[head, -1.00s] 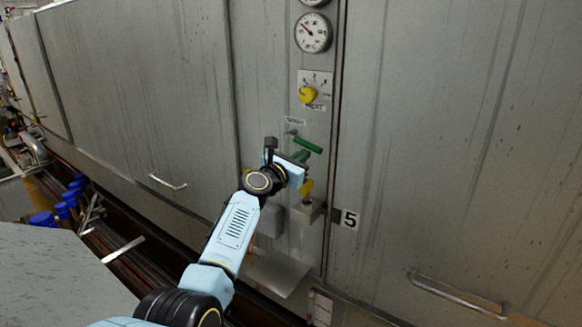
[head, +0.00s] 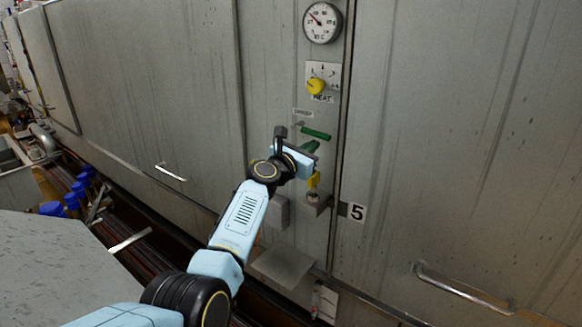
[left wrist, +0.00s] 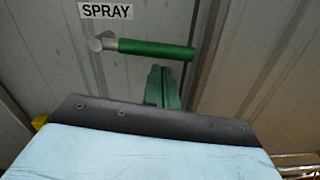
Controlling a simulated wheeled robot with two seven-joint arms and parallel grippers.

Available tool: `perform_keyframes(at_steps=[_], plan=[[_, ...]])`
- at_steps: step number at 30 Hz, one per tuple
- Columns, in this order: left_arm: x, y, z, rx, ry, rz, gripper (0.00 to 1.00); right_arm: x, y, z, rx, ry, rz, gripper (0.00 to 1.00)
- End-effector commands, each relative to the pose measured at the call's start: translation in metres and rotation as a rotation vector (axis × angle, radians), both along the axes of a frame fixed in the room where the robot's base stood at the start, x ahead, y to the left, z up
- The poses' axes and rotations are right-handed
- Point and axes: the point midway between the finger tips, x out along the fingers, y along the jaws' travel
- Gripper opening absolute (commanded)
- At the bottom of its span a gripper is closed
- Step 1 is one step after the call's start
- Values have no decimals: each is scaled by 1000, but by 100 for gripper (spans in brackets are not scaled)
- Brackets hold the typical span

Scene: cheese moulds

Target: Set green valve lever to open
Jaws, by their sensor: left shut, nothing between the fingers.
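The green valve lever (head: 315,134) is on the narrow grey panel under the SPRAY label (head: 303,113). In the left wrist view the lever (left wrist: 155,49) lies nearly level, its grey pivot at the left and its free end to the right. My left gripper (head: 309,147) is shut and empty. Its green fingertips (left wrist: 163,75) are together just below the lever's middle in the picture. I cannot tell whether they touch it. The gripper's body hides the panel beneath. My right gripper is not in view.
Above the lever are a yellow HEAT knob (head: 316,86) and a round gauge (head: 322,22). A yellow handle (head: 313,180) is close below my gripper. A door handle (head: 462,291) sticks out at the lower right. A grey surface (head: 60,265) fills the lower left.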

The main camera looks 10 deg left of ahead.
Motion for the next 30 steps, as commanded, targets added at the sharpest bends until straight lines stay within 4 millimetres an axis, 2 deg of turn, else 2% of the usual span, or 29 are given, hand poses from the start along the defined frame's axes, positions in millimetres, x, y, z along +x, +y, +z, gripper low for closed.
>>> perform_keyframes(at_steps=[6, 12, 24, 30], plan=[[-4, 6, -41, -2, 3, 2, 0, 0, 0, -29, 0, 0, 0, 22], [-28, 16, -33, 0, 1, 2, 0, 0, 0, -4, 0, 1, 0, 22], [-79, 38, -38, -2, 1, 2, 0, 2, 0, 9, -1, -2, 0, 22], [-93, 44, -39, 0, 1, 2, 0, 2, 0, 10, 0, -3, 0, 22]])
